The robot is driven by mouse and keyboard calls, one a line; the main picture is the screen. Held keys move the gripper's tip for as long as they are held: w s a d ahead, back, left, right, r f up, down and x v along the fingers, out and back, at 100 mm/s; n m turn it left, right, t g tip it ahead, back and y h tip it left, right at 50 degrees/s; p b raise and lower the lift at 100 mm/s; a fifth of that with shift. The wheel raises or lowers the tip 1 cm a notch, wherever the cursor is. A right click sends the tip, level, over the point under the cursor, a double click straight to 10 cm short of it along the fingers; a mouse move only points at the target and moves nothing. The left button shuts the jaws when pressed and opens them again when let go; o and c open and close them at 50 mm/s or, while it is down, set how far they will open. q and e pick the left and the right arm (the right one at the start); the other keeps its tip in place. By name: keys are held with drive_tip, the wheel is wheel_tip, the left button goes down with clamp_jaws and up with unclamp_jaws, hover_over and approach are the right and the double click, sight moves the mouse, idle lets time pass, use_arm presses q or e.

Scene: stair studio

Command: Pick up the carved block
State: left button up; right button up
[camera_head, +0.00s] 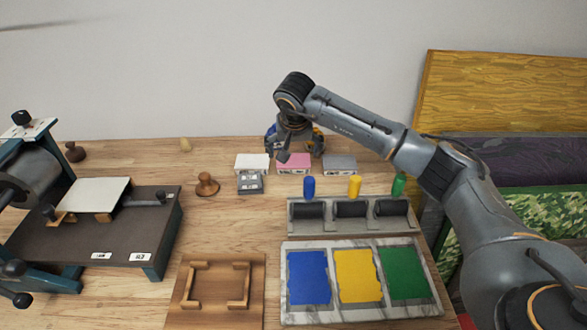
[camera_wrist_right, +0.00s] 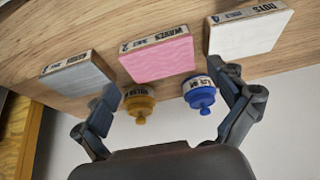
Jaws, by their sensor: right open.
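Several carved blocks with printed edge labels lie near the back of the table. The pink block (camera_head: 294,163), labelled WAVES in the right wrist view (camera_wrist_right: 157,60), sits between the white block (camera_head: 252,161) and the grey block (camera_head: 341,165). The white one, labelled DOTS, shows in the wrist view (camera_wrist_right: 250,32), as does the grey one (camera_wrist_right: 78,75). Another grey block (camera_head: 250,184) lies in front of the white one. My right gripper (camera_head: 300,152) is open and empty, over the pink block's area; its fingers (camera_wrist_right: 170,92) straddle the view of it, without visible contact. My left gripper is out of view.
Behind the blocks stand a blue jar (camera_wrist_right: 200,92) and a yellow jar (camera_wrist_right: 139,103), close to my right fingers. In front are a roller rack (camera_head: 350,225) and an ink tray (camera_head: 357,316). A press (camera_head: 80,225) stands left; a wooden jig (camera_head: 216,311) lies at front.

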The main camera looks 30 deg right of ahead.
sight(293, 161)
drive_tip(key=b+x, duration=0.2)
drive_tip(key=x, duration=0.1)
drive_tip(key=shift+f, duration=0.35)
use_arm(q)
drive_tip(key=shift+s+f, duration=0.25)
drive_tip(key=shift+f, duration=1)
use_arm(e)
drive_tip(key=shift+r, duration=0.15)
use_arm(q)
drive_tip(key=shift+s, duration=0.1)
use_arm(e)
drive_tip(key=c, duration=1)
use_arm(q)
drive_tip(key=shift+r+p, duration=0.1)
drive_tip(key=shift+p, duration=0.2)
use_arm(e)
drive_tip(key=shift+o, duration=0.2)
drive_tip(key=shift+r, duration=0.1)
